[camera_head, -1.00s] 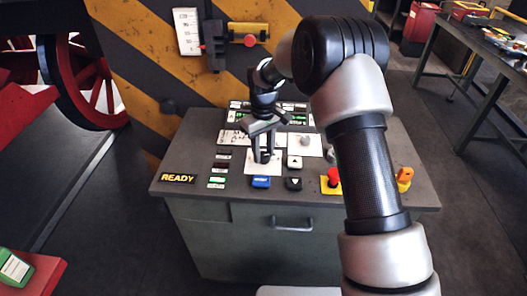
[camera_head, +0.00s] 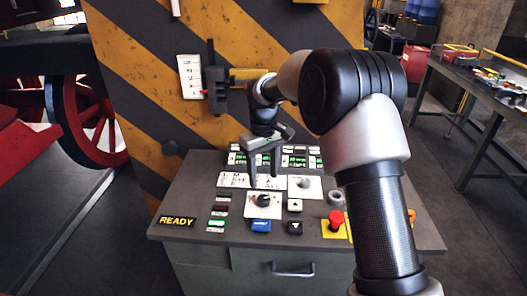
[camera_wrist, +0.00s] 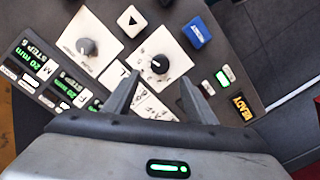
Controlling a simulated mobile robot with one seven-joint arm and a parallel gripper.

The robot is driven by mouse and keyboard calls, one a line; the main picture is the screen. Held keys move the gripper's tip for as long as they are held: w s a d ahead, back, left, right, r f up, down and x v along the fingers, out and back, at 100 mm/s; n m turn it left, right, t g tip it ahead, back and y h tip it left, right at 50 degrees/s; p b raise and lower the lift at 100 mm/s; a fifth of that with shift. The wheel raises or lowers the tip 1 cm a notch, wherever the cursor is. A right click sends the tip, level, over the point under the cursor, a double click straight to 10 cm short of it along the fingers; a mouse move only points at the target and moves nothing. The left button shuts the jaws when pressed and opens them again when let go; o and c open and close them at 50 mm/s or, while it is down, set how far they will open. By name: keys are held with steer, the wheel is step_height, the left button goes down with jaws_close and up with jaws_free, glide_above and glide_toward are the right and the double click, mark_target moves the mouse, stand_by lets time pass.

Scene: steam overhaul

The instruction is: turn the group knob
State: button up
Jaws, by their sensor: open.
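Two knobs stand on the sloped console, and I cannot read which is labelled as the group knob. A black dial knob (camera_head: 263,200) with a white pointer mark sits on a white scale plate; it also shows in the wrist view (camera_wrist: 159,64). A grey knob (camera_head: 304,183) sits on another white plate to its right, and appears left of the black one in the wrist view (camera_wrist: 86,47). My gripper (camera_head: 264,179) is open and empty, fingers pointing down, just behind and above the black knob. In the wrist view its fingertips (camera_wrist: 160,79) frame the space beside this knob without gripping it.
A blue button (camera_head: 261,226), arrow buttons (camera_head: 295,205), a red emergency button (camera_head: 336,219) and a READY display (camera_head: 176,221) surround the knobs. A striped panel (camera_head: 150,75) with a gauge rises behind the console (camera_head: 185,195). A workbench (camera_head: 480,95) stands at right.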

step_height(320, 180, up, 9)
stand_by(0.4)
steer(key=s+d+r+m+t+p, duration=0.35)
steer(key=s+d+r, duration=0.75)
steer(key=s+r, duration=0.4)
steer(key=s+d+f+m+t, duration=0.1)
steer(key=s+d+m, duration=0.1)
steer(key=s, duration=0.6)
steer(key=s+d+m+t+p, duration=0.1)
steer(key=s+d+m, duration=0.1)
steer(key=s, duration=0.6)
steer(key=shift+s+d+f, duration=0.3)
steer(key=shift+d+f, duration=0.05)
steer(key=shift+d, duration=0.55)
